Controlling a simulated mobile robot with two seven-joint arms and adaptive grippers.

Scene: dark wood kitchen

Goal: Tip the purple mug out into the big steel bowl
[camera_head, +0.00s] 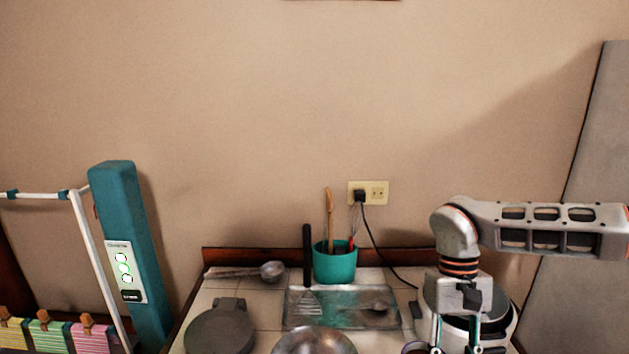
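The big steel bowl (314,342) is at the bottom middle, cut off by the lower picture edge. A small part of a dark purple rim, which looks like the purple mug (414,347), shows at the bottom edge to the right of the bowl. My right gripper (456,345) points down just right of this rim. Its finger links are spread, but the fingertips are cut off, so I cannot tell whether it holds the mug. The mug's body and contents are hidden. My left gripper is out of view.
A teal utensil pot (335,265) stands at the back, behind a glass board (358,312) with a spatula (307,270). A ladle (270,271) and dark round pan (219,330) are at left. A white appliance (512,318) is behind my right gripper. A cord (372,240) hangs from the socket.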

